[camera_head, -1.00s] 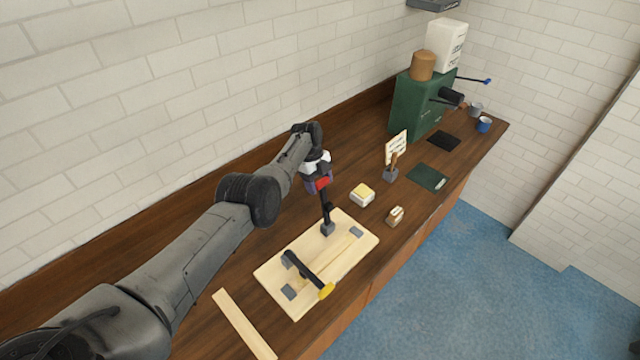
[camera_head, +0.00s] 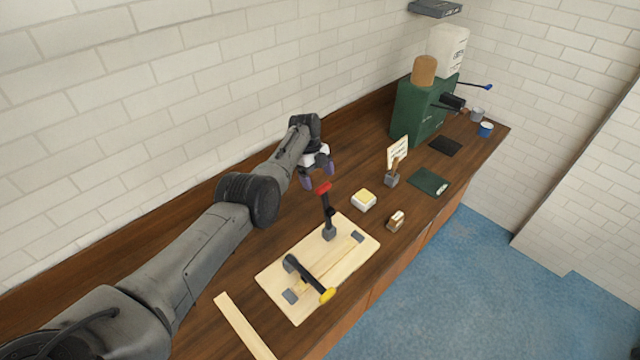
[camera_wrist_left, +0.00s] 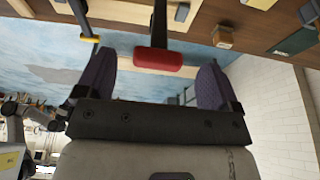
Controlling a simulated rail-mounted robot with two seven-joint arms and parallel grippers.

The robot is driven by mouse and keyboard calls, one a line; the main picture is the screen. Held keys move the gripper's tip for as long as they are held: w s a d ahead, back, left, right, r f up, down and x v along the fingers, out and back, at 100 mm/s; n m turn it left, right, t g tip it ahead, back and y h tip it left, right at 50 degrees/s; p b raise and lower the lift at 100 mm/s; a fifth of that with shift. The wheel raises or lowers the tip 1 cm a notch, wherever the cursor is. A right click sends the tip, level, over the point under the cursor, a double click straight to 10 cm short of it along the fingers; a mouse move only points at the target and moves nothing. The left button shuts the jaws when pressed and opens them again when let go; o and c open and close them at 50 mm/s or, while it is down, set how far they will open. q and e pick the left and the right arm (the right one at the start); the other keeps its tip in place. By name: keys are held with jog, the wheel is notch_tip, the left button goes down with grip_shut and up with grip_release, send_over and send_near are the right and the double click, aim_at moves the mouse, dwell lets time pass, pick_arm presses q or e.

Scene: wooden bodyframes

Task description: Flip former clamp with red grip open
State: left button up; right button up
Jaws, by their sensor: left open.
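The clamp with the red grip (camera_head: 323,188) stands at the far end of a pale wooden board (camera_head: 352,270). Its dark lever points up, with the red grip at the top. A second clamp with a yellow grip (camera_head: 327,296) lies lowered across the board, near its front. My left gripper (camera_head: 318,176) is open, just above and behind the red grip. In the left wrist view the red grip (camera_wrist_left: 158,59) sits between the two purple fingers, apart from both, a little beyond their tips. My right gripper is not in view.
A loose wooden strip (camera_head: 243,325) lies left of the board. A yellow-topped white block (camera_head: 364,200) and a small brown block (camera_head: 396,221) lie to the right. A green machine (camera_head: 415,108) stands farther back. A tiled wall runs behind the counter.

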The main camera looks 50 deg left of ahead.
pick_arm(q)
jog(key=b+v, duration=0.1)
jog(key=v, duration=0.8)
jog(key=shift+r+b, duration=0.3)
